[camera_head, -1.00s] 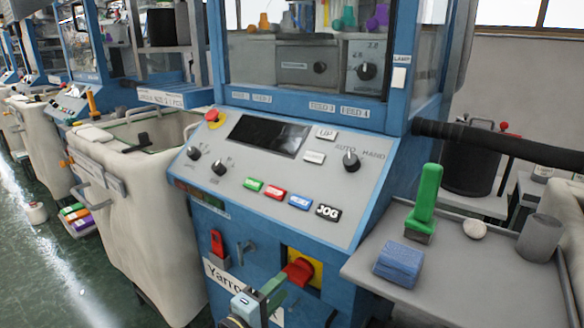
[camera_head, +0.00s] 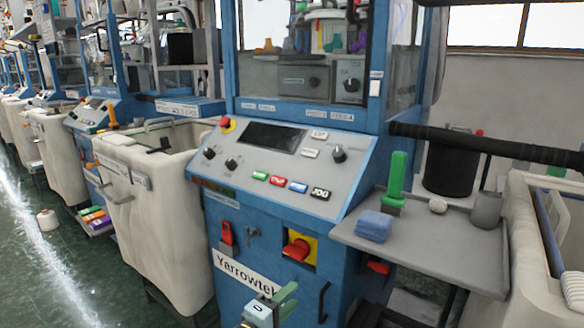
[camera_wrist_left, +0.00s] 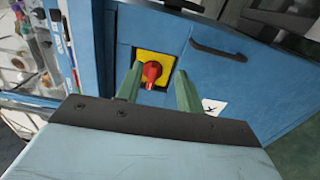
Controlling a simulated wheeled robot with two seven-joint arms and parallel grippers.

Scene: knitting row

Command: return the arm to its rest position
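My left gripper (camera_head: 288,296) is at the bottom of the head view, in front of the blue machine (camera_head: 345,225) and a little below its red rotary switch on a yellow plate (camera_head: 298,249). In the left wrist view, its two green fingers (camera_wrist_left: 157,84) stand apart with nothing held between them. The red switch also shows in that view (camera_wrist_left: 151,72), framed beyond the fingers, and the gripper looks apart from it. My right gripper is not in view.
A grey side shelf (camera_head: 455,248) at the right holds a blue block (camera_head: 374,226), a green-handled tool (camera_head: 396,178) and a grey cup (camera_head: 487,210). A cream bin (camera_head: 165,225) stands at the left. The green floor (camera_head: 60,275) is open at the far left.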

